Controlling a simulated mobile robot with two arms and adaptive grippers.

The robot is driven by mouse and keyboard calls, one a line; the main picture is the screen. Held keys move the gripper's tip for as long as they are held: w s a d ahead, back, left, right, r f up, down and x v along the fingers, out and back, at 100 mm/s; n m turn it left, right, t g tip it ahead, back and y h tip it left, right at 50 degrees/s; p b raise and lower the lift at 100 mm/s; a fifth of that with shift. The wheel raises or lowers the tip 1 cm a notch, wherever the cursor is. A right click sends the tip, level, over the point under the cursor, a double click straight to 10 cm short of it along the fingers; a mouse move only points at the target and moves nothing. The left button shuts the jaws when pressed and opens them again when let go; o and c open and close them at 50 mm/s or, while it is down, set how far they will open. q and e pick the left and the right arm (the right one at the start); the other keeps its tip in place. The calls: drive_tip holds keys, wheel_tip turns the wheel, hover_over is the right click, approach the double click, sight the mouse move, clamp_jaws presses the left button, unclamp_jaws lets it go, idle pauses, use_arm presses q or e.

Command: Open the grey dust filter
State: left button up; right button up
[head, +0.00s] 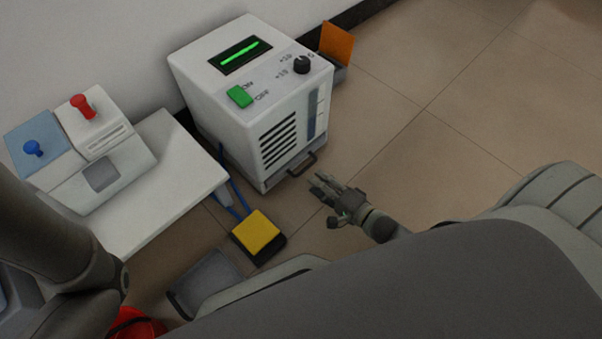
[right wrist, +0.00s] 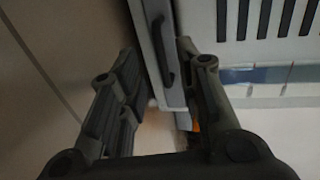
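The grey dust filter (head: 277,181) is a low drawer at the bottom front of the white machine (head: 225,115). It has a dark bar handle (head: 302,165). The filter front (right wrist: 149,18) and its handle (right wrist: 164,50) also show in the right wrist view. The filter looks shut or nearly so. My right gripper (head: 320,184) is open just in front of the handle. In the right wrist view my right gripper (right wrist: 157,52) has its fingers apart, with the handle showing between the tips. I cannot tell whether they touch it. My left gripper is out of view.
The machine has a green switch (head: 240,97) and a black knob (head: 301,64). A white table (head: 160,190) at the left bears a box with red and blue knobs. A yellow pedal (head: 255,231) lies on the floor near the machine. The floor at the right is clear.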

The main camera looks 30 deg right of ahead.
sight(302, 171)
drive_tip(key=b+x, duration=0.3)
drive_tip(key=x, duration=0.3)
drive_tip(key=shift+f, duration=0.25)
drive_tip(key=shift+b+x, duration=0.4)
drive_tip(key=shift+x, duration=0.35)
drive_tip(key=shift+r, duration=0.15)
clamp_jaws()
